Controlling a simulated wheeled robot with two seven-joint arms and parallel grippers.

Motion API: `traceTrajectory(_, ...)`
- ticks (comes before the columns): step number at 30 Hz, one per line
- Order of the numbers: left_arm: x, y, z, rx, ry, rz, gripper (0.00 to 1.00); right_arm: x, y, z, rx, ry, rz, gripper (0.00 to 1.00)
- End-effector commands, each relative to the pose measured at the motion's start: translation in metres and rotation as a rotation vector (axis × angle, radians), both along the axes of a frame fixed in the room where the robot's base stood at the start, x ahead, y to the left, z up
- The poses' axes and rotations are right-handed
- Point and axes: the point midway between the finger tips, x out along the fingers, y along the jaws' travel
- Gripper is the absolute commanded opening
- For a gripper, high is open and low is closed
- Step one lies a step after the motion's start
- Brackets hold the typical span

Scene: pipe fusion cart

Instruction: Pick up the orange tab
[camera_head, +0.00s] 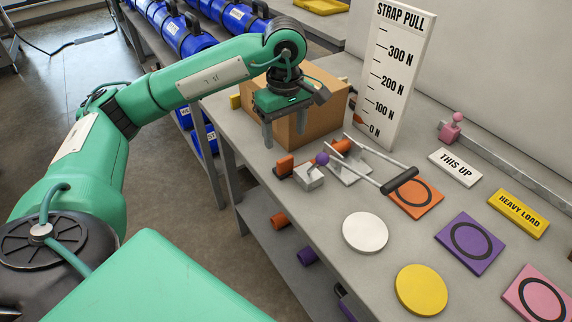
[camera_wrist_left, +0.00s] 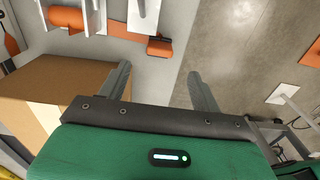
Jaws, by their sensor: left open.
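A small orange tab (camera_head: 285,165) sits near the left edge of the grey workbench, beside a small metal block (camera_head: 309,177). The tab also shows in the left wrist view (camera_wrist_left: 160,46), close to the bench edge. My left gripper (camera_head: 284,131) is open and empty, pointing down above the bench, in front of the cardboard box. In the left wrist view its fingers (camera_wrist_left: 159,74) are spread apart, and the tab appears beyond the gap between them, apart from both. My right gripper is not in view.
A cardboard box (camera_head: 321,97) stands close behind the gripper. A strap pull scale board (camera_head: 395,75) stands behind. Coloured plates lie to the right.

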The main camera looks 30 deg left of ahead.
Motion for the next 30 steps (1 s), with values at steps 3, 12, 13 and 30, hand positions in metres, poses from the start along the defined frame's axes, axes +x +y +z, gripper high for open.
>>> traceTrajectory(3,-0.001,0.0,-0.023,0.0,0.003,0.0,0.65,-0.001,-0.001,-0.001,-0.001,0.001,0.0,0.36)
traceTrajectory(12,-0.001,0.001,-0.047,0.001,0.002,0.0,0.65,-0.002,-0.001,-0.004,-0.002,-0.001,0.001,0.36)
traceTrajectory(13,-0.001,0.002,-0.051,0.0,0.003,0.0,0.65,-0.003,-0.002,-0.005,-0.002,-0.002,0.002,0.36)
traceTrajectory(30,0.0,0.003,-0.092,0.0,-0.001,-0.001,0.64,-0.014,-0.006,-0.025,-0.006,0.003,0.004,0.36)
